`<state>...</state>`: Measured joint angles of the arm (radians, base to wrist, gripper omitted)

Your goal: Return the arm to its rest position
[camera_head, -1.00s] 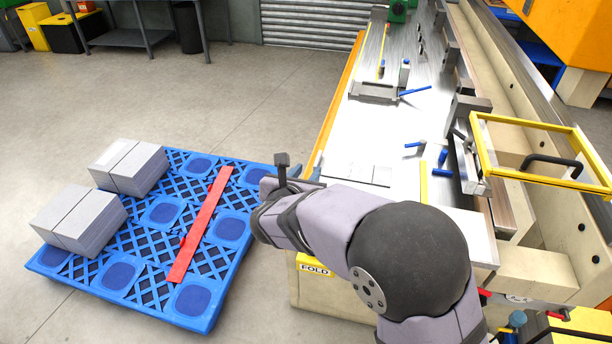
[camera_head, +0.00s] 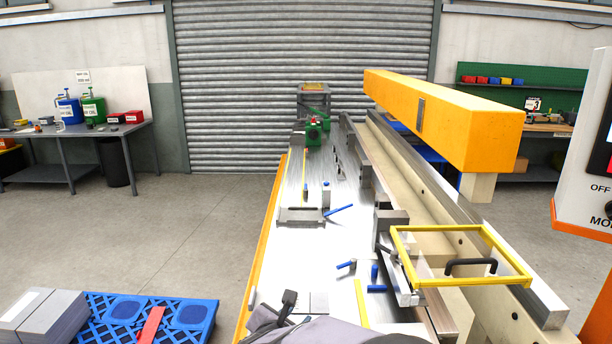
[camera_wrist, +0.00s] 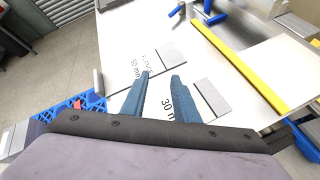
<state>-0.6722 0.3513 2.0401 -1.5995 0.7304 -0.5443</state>
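My gripper shows in the wrist view (camera_wrist: 161,76), its two blue-grey fingers apart with nothing between them. Behind the fingers lies the pale table top (camera_wrist: 135,25), printed with "30 mm" and "50 mm" marks and carrying two grey-white plates (camera_wrist: 212,97). I cannot tell the height of the fingers above it. In the head view, part of my lilac-grey arm and a dark wrist part show at the bottom edge, in front of the bench top (camera_head: 325,250); the fingers are not clearly visible there.
A blue pallet (camera_head: 205,308) with a grey stack (camera_head: 45,312) and a red strip (camera_head: 151,325) is at lower left. A yellow frame (camera_head: 460,229) with a black handle stands right of the bench top. Blue-handled clamps (camera_head: 374,272) are on the bench.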

